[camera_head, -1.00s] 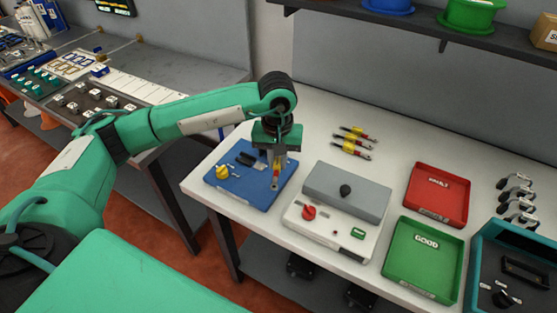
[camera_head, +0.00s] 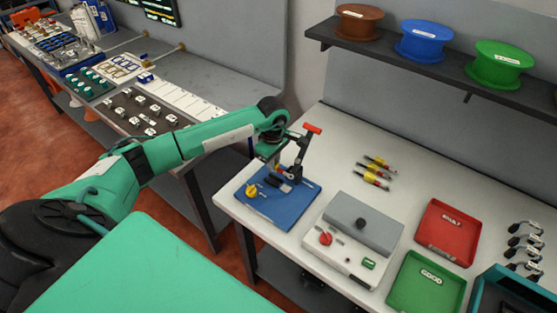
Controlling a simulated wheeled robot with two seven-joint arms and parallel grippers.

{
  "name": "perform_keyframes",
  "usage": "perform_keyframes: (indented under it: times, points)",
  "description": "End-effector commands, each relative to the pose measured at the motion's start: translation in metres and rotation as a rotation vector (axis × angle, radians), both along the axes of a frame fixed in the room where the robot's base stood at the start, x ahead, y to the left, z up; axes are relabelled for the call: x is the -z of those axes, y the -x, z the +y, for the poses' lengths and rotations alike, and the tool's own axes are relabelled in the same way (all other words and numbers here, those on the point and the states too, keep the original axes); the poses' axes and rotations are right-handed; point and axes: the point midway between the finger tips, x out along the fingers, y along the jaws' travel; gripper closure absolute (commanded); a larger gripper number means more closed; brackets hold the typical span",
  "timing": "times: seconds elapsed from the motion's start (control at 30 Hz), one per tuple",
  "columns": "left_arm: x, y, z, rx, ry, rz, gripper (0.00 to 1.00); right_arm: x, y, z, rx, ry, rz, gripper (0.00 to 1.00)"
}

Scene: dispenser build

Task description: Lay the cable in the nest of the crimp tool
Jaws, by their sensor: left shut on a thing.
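The crimp tool (camera_head: 300,155) is black with an orange-red handle and stands upright at the back of the blue base (camera_head: 280,208). My left gripper (camera_head: 274,166) is just left of the tool, above the base, and is shut on the cable (camera_head: 278,171). Only a small reddish part of the cable shows under the fingers. The arm and tool hide most of the cable and the nest, so I cannot tell whether they touch. My right gripper is not in view.
A yellow knob (camera_head: 251,190) and a black block (camera_head: 278,182) sit on the base. Right of it stands a grey-white device (camera_head: 345,250) with a red knob. A red tray (camera_head: 446,235) and green tray (camera_head: 426,286) are further right.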

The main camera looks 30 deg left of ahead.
Motion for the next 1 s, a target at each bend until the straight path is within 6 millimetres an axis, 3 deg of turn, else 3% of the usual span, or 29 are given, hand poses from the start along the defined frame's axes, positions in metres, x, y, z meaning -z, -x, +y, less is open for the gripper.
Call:
perform_keyframes:
  times: [0.5,1.0]
  points:
    - [0.039,0.000,-0.001,0.004,0.001,0.001,1.00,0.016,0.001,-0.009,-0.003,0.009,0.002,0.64]
    - [0.043,0.000,-0.001,0.005,0.000,0.000,1.00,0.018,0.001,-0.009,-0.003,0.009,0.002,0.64]
